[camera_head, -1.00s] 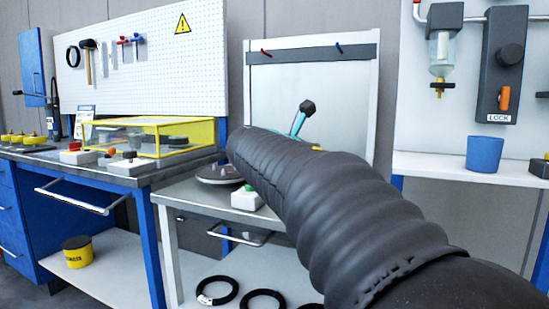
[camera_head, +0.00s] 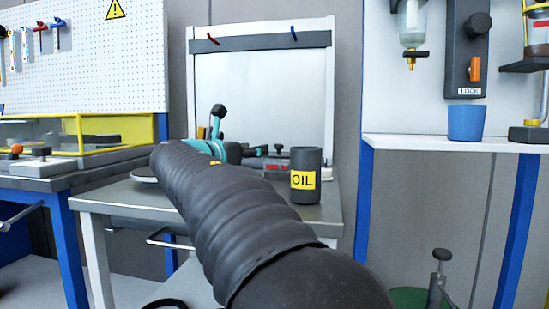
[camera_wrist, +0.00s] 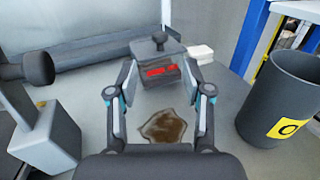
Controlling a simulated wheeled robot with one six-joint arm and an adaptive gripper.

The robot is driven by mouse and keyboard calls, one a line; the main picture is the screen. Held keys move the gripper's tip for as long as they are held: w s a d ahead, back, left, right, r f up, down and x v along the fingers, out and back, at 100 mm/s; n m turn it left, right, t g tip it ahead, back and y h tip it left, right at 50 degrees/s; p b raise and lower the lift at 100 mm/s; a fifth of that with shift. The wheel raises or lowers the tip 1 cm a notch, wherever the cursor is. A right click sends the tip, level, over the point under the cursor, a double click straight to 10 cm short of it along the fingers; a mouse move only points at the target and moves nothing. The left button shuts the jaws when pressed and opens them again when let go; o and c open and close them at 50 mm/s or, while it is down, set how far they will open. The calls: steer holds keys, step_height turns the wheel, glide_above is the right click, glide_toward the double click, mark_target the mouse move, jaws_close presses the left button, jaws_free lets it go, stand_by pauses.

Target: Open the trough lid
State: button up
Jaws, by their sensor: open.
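My gripper (camera_wrist: 158,78) is open in the wrist view, its two fingers spread. A grey block (camera_wrist: 155,50) with a black knob on top and red marks on its front shows between and beyond the fingertips. I cannot tell whether the fingers touch it. A long dark grey bar-like body (camera_wrist: 105,48) runs left from the block. This may be the trough, but I cannot make out a separate lid or whether it is open. In the head view, low grey parts with red (camera_head: 275,167) sit at the back of the table, and my arm hides most of my gripper.
A dark can marked OIL (camera_head: 304,178) stands on the table's right; it also shows in the wrist view (camera_wrist: 282,100). A brown stain (camera_wrist: 165,126) lies between the fingers. A grey block with a black knob (camera_wrist: 45,135) stands left. A white panel rises behind.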

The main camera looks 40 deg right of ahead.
mark_target(276, 147)
steer(key=shift+w+d+f, duration=0.1)
steer(key=shift+w+f, duration=0.05)
steer(key=shift+f, duration=0.1)
steer(key=x, duration=1.2)
jaws_close()
